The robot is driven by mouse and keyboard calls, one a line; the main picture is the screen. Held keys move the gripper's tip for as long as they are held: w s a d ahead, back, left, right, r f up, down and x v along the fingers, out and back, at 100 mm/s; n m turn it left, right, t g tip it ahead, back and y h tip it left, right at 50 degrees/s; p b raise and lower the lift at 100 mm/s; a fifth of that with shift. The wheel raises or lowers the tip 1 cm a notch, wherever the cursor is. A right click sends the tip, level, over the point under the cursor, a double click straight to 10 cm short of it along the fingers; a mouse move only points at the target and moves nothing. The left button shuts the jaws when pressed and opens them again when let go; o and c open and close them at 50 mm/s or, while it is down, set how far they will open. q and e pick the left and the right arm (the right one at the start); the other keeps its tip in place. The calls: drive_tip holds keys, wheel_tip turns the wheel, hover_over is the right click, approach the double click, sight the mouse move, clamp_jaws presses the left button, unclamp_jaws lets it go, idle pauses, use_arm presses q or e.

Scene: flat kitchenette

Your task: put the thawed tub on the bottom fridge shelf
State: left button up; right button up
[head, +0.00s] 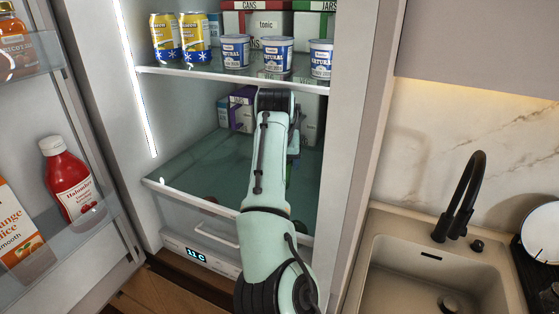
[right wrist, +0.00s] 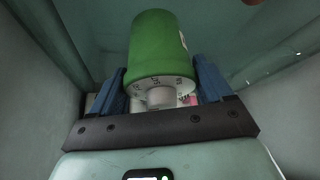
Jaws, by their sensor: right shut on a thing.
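My right arm reaches into the open fridge over the bottom glass shelf (head: 200,170). In the right wrist view my right gripper (right wrist: 160,84) is shut on a green tub (right wrist: 158,45), with one blue finger on each side. A white, printed end of the tub faces the camera. The greenish shelf surface shows around it; I cannot tell whether the tub touches the shelf. In the head view my own arm hides the gripper and nearly all of the tub. My left gripper is not in view.
Purple and pale cartons (head: 240,108) stand at the back of the bottom shelf. The shelf above (head: 220,75) holds yellow cans (head: 180,38), white-and-blue tubs (head: 278,56) and boxes. The open door (head: 85,235), with ketchup (head: 70,182) and juice (head: 18,230), is at left. The sink (head: 440,270) is at right.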

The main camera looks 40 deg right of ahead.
drive_tip(key=shift+w+a+f, duration=0.1)
drive_tip(key=shift+w+f, duration=0.05)
drive_tip(key=shift+f, duration=0.05)
drive_tip(key=o, duration=1.2)
drive_tip(key=shift+r, duration=0.4)
drive_tip(key=v, duration=0.7)
drive_tip(key=shift+s, duration=0.2)
